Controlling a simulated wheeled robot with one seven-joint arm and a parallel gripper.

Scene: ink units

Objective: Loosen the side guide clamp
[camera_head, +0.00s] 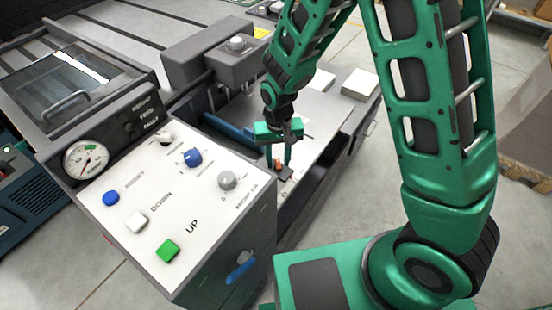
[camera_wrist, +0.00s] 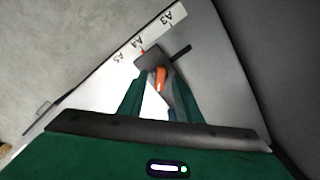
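The side guide clamp is a small dark block (camera_wrist: 150,62) with an orange lever (camera_wrist: 160,78), set by a size scale (camera_wrist: 140,42) marked A3, A4 and A5. In the head view the dark block (camera_head: 285,174) lies on the feed tray just below my gripper. My gripper (camera_head: 280,160) points down at it. In the wrist view its two green fingers (camera_wrist: 158,88) are apart, with the orange lever showing between their tips and clear gaps on both sides. Whether the fingertips reach down to the lever's height I cannot tell.
The grey tray (camera_head: 325,117) carries white stacks (camera_head: 360,83) at its back. A control panel (camera_head: 175,200) with buttons, knobs and a gauge stands left of the arm. A blue lever (camera_head: 240,267) sits on its side. A grey housing (camera_head: 215,55) rises behind.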

